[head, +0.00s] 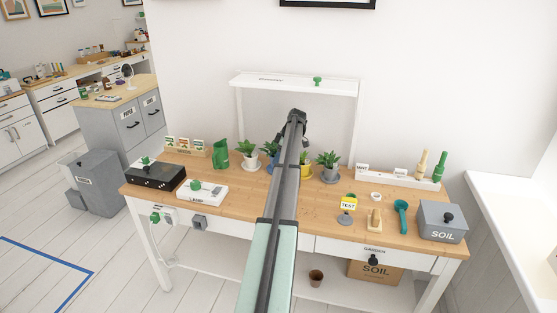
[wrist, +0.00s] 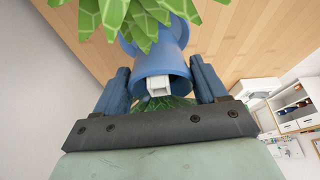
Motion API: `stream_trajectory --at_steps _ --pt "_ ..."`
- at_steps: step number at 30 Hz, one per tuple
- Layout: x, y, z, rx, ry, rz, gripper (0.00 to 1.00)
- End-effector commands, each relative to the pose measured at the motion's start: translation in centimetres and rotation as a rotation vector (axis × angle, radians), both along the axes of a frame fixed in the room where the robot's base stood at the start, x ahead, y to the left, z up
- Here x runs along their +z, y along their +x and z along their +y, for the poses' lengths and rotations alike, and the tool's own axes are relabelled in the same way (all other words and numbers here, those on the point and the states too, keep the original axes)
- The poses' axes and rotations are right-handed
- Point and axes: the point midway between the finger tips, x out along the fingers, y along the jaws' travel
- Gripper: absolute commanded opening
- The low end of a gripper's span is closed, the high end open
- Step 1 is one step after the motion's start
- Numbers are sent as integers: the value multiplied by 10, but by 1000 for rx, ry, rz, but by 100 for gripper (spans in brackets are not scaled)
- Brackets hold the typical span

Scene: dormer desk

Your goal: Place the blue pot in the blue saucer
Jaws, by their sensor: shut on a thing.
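In the wrist view, my gripper (wrist: 160,68) has its two blue fingers on either side of the blue pot (wrist: 172,48) and is shut on it. Green leaves (wrist: 145,16) spread at the top of that view, by the pot. A small white block shows between the fingers, below the pot's middle. In the head view, my arm crosses the desk and covers much of the row of plants. A bit of blue and some leaves show just left of the arm. I cannot make out the blue saucer clearly in either view.
On the wooden desk (head: 240,193) stand a white pot (head: 250,162) to the left, and a yellow pot (head: 304,171) and a grey pot (head: 329,174) to the right of my arm. A white shelf (head: 290,87) rises behind. A grey soil box (head: 442,222) stands at the right end.

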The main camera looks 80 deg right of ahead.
Motion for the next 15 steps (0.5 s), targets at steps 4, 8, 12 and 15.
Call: stream_trajectory --at_steps 4,8,12,15 --pt "-18 0 -3 1 2 0 34" --pt "-20 1 -4 1 0 0 34" --pt "-20 1 -4 0 0 0 34" --pt "-22 0 -4 0 1 0 34"
